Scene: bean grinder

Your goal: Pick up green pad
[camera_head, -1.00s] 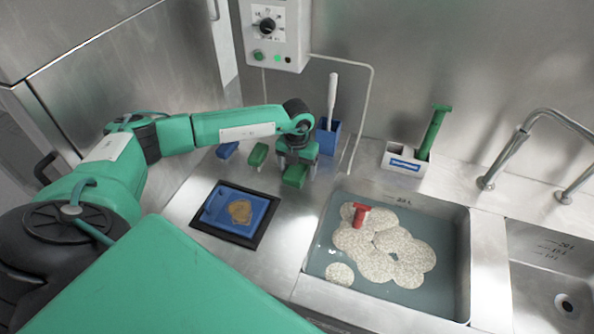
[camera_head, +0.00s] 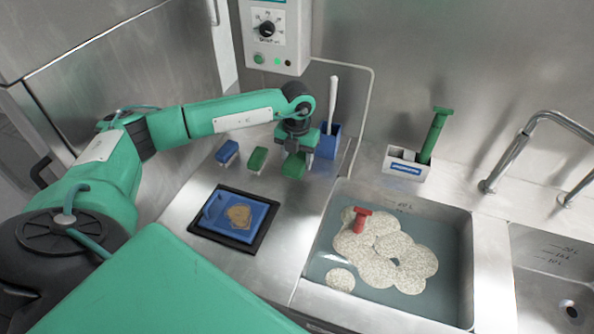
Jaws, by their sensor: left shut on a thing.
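My left gripper (camera_head: 296,153) points down over the counter. It is shut on a green pad (camera_head: 293,166), which it holds slightly above the steel surface. The pad's upper part is hidden by the gripper. A second green pad (camera_head: 257,158) lies on the counter to the left of the gripper, apart from it. My right gripper is not in view.
A blue pad (camera_head: 227,152) lies farther left. A blue holder (camera_head: 327,143) with a white-handled tool stands close right of the gripper. A blue board in a black tray (camera_head: 203,227) lies in front. A water-filled sink (camera_head: 462,255) is to the right, a white caddy (camera_head: 404,166) behind it.

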